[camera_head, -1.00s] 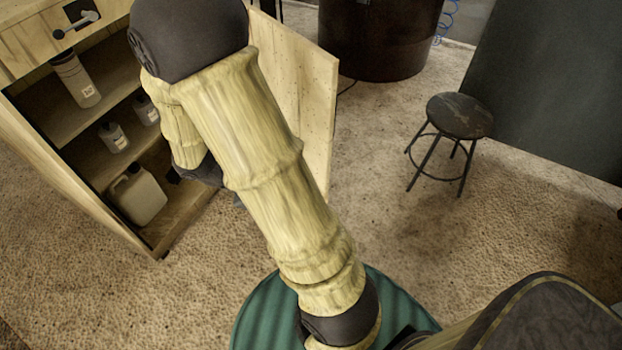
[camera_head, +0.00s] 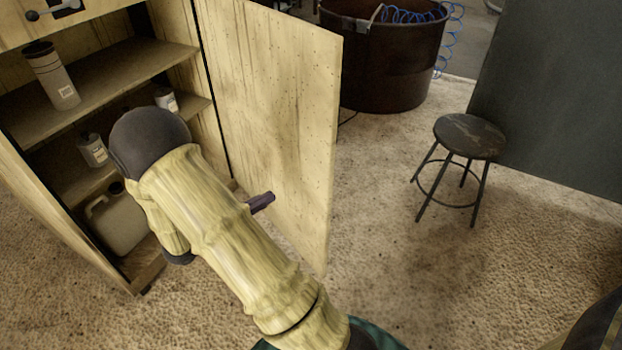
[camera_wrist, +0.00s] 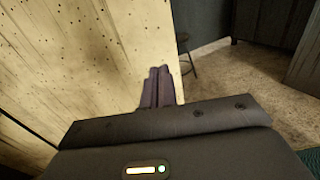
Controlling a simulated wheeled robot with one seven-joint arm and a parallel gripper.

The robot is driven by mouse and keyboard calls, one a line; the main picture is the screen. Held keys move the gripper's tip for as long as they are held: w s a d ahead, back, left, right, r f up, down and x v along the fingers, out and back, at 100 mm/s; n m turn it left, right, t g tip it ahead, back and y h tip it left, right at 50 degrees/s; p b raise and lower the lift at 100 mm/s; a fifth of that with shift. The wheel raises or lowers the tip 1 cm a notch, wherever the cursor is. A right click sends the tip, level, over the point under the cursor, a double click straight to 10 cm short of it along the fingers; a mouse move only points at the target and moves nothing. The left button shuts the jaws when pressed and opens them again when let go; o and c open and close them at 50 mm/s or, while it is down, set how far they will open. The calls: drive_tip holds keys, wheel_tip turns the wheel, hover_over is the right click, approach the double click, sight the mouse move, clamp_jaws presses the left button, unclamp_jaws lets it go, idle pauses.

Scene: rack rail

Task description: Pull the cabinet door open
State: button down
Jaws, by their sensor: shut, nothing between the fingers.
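The wooden cabinet (camera_head: 22,167) stands at the left of the head view. Its door (camera_head: 277,125) is swung wide open on the right side, with the shelves exposed. My gripper (camera_head: 268,197) shows as dark fingertips past my arm, in front of the door's inner face. In the wrist view my gripper (camera_wrist: 158,74) has its fingers together and empty, close beside the pale door panel (camera_wrist: 85,50), near its edge. I cannot tell whether the fingertips touch the panel. The door's outer face is hidden.
Shelves hold a tall bottle (camera_head: 52,76), small bottles (camera_head: 93,150) and a jug (camera_head: 117,217). A round stool (camera_head: 468,138), a dark barrel (camera_head: 383,65) and a dark panel (camera_head: 560,90) stand to the right. The floor between door and stool is clear.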

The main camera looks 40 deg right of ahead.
sight(320, 169)
drive_tip(key=d+b, duration=0.4)
drive_tip(key=d, duration=1)
drive_tip(key=shift+s, duration=0.2)
